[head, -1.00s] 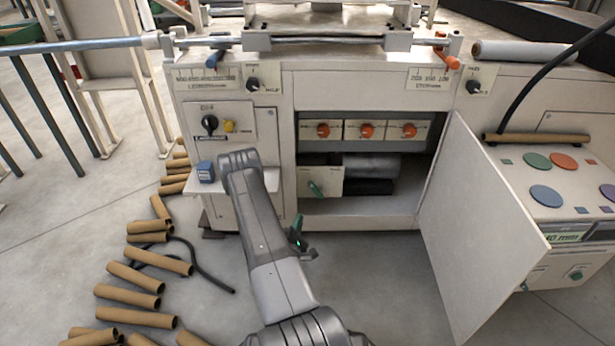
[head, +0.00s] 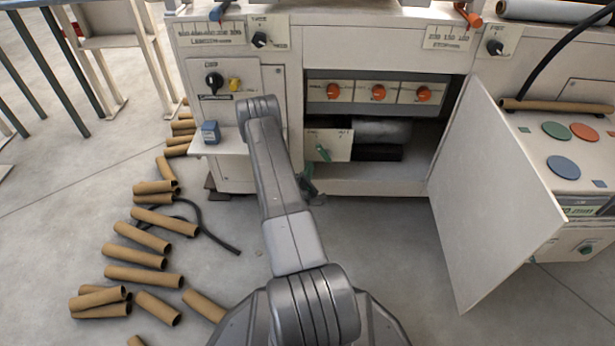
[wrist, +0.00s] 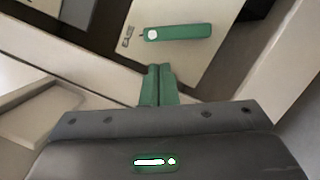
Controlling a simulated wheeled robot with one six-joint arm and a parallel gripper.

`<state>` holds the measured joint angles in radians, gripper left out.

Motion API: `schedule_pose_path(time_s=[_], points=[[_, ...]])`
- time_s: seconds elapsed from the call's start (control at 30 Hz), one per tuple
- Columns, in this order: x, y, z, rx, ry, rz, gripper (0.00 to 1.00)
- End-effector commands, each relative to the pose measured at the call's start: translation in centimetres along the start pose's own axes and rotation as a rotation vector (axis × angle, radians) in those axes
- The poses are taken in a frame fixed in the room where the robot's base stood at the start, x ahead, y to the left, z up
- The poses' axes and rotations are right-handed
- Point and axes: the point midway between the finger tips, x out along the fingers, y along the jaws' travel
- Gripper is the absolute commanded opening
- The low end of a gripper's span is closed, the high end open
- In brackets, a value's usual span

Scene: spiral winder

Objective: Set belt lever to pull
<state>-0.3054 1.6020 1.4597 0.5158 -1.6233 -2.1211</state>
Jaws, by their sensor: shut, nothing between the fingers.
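A green lever (head: 323,152) sits on a pale plate (head: 342,146) at the lower left of the open cabinet bay. In the wrist view the lever (wrist: 180,33) is a green bar with a white round spot at its left end, and a label reading EASE stands beside that end. I cannot read the plate's other lettering. My gripper (head: 309,182) is just below the plate, partly hidden by my arm. In the wrist view its green fingers (wrist: 159,76) are shut and empty, pointing at the plate just below the lever, apart from it.
Several orange knobs (head: 378,92) line the bay above. The open cabinet door (head: 495,195) stands to the right. A small shelf with a blue block (head: 210,132) juts out left of my arm. Cardboard tubes (head: 143,277) litter the floor at left.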

Motion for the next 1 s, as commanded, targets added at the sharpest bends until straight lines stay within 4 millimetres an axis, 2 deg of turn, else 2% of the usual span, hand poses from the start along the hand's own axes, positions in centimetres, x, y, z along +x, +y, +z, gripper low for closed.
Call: schedule_pose_path(time_s=[0.03, 0.2, 0.4, 0.8, 1.0], points=[[1.1, -0.2, -0.1, 0.003, -0.004, 0.003, 0.0], [3.7, -0.2, -0.1, 0.002, -0.002, 0.003, 0.0], [5.3, -0.1, 0.0, 0.0, 0.0, 0.0, 0.0], [5.4, 0.0, 0.0, 0.002, 0.001, -0.001, 0.0], [4.5, 0.2, 0.4, 0.05, 0.002, -0.013, 0.0]])
